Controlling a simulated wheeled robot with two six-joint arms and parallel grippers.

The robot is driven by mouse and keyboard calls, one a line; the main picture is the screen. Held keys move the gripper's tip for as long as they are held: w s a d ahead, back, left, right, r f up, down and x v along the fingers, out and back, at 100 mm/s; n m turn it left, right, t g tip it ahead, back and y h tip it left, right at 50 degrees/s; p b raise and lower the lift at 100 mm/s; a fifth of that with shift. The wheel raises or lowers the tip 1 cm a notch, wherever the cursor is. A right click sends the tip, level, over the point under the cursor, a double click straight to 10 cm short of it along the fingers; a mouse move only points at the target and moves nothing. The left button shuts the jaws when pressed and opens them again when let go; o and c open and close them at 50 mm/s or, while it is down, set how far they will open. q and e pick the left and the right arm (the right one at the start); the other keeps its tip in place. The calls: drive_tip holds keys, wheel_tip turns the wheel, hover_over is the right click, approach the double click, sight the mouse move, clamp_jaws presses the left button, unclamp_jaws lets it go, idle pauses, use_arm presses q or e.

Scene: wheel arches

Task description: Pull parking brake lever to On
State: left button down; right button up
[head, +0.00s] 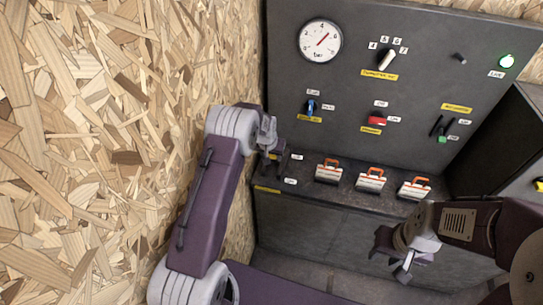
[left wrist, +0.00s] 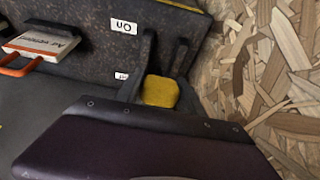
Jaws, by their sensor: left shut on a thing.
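The white On label (left wrist: 124,25) is beside the slot, upside down in the wrist view, and is the nearer label (head: 290,181) in the head view. A second white label (head: 297,157) is farther back, nearer the grip. My right gripper (head: 393,258) is open and empty, in front of the console.
Three orange-handled switches (head: 370,180) line the console to the right of the lever. A dark panel (head: 425,80) with a gauge (head: 321,41), knobs and labels rises behind. A chipboard wall (head: 110,120) stands close on the left.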

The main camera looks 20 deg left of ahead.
use_arm(q)
drive_tip(key=shift+s+f, duration=0.15)
drive_tip(key=shift+s, duration=0.05)
drive_tip(key=c, duration=0.8)
unclamp_jaws()
drive_tip(key=shift+o, duration=0.4)
drive_tip(key=shift+w, duration=0.2)
drive_tip(key=v, duration=0.9)
